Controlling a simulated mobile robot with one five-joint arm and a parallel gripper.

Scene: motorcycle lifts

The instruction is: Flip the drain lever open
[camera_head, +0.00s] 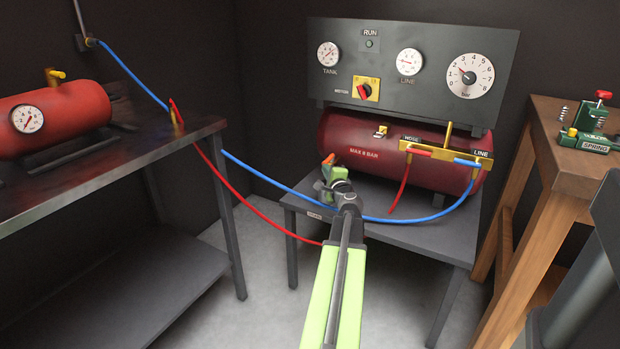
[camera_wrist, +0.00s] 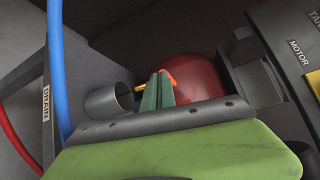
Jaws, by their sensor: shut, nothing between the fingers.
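The red tank marked MAX 8 BAR (camera_head: 365,154) lies on a grey table, and it also shows in the wrist view (camera_wrist: 202,78). A small orange lever end (camera_head: 328,159) shows at the tank's left end, and in the wrist view an orange tip (camera_wrist: 171,76) shows just past my fingers, with a yellow piece (camera_wrist: 140,87) left of them. I take these to be the drain lever; its full angle is hidden. My gripper (camera_head: 331,171) is shut and empty, its green fingertips (camera_wrist: 157,88) close to the lever. I cannot tell if they touch. A DRAIN label (camera_wrist: 46,105) is on the table edge.
A blue hose (camera_head: 400,219) and a red hose (camera_head: 262,217) pass around the table (camera_head: 420,240). A control panel (camera_head: 415,70) stands above the tank. A metal bench (camera_head: 90,170) is left, a wooden bench (camera_head: 560,160) right.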

